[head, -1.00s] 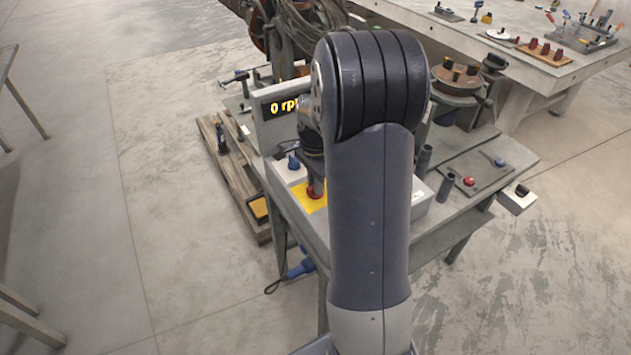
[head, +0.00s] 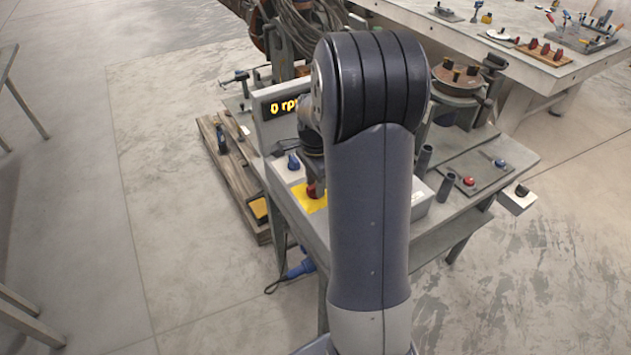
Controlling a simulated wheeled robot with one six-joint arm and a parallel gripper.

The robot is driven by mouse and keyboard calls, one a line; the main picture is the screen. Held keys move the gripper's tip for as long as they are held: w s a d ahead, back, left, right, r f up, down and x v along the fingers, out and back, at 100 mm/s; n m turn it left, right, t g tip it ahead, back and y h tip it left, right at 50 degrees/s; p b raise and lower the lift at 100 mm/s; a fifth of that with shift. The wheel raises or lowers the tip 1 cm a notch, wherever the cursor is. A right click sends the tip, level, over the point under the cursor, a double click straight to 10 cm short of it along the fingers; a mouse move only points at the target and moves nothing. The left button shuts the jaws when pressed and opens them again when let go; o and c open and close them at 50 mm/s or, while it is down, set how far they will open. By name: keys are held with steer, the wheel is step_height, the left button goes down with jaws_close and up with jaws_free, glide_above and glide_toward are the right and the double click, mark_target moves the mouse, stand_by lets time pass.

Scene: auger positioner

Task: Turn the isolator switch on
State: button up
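A red knob (head: 312,190) sits on a yellow plate (head: 303,202) on the bench's front part; it looks like the isolator switch. My arm covers the plate's right side. My gripper (head: 315,184) points down at the knob, at or just above it. Its fingers are small, dark and partly hidden by my arm, so I cannot tell whether they are open or shut or touch the knob. A blue knob (head: 293,162) stands on a white box just behind the yellow plate.
A display (head: 284,106) reading "0 rp", its right end covered, stands behind the knobs. To the right, a grey plate carries a red button (head: 468,181) and a blue button (head: 499,163). A box with a black knob (head: 521,191) hangs at the bench's right edge.

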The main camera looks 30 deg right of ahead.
steer(key=shift+o, duration=0.2)
step_height(320, 180, up, 11)
stand_by(0.5)
steer(key=shift+f, duration=0.2)
step_height(320, 180, down, 11)
steer(key=shift+r, duration=0.2)
stand_by(0.3)
steer(key=shift+r, duration=0.1)
steer(key=n, duration=0.9)
stand_by(1.6)
steer(key=shift+n, duration=0.3)
